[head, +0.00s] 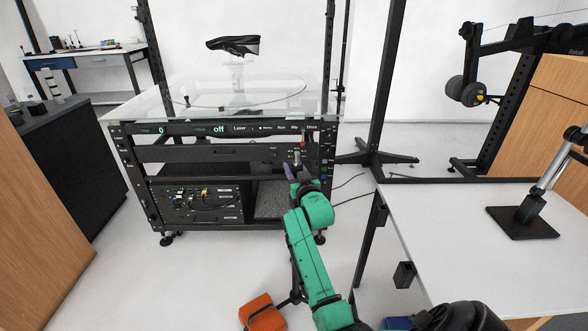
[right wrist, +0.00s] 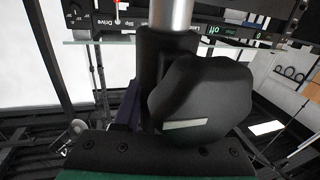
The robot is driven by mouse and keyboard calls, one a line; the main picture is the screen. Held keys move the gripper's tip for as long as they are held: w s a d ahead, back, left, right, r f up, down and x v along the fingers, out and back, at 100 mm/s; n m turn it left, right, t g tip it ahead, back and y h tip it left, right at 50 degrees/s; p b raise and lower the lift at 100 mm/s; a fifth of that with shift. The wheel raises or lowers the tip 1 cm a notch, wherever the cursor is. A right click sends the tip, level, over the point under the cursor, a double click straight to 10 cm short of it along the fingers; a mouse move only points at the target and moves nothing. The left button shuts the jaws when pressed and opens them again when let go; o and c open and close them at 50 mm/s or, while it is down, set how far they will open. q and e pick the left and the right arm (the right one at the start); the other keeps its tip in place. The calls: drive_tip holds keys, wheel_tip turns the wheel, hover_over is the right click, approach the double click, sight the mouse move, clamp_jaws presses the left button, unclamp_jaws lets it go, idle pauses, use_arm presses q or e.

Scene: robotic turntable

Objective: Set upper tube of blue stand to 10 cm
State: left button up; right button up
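In the head view, a bright metal tube (head: 297,156) stands upright at the tips of my right gripper (head: 297,174), in front of the rack. In the right wrist view, the silver tube (right wrist: 171,14) enters a black collar (right wrist: 155,55). A purplish finger of mine shows left of the collar; the knob hides the other side, so the grip is unclear. A dark pole and legs run down beside my green arm to an orange weight (head: 262,312) and a blue one (head: 395,323). My left gripper is out of view.
The turntable rack (head: 160,153) with a glass top (head: 140,105) stands just behind the tube. A black shoe-like object (head: 234,45) is above the glass. A white table (head: 450,240) with a black-based stand (head: 522,222) is at right. Floor is clear at left.

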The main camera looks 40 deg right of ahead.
clamp_jaws()
idle(1.1)
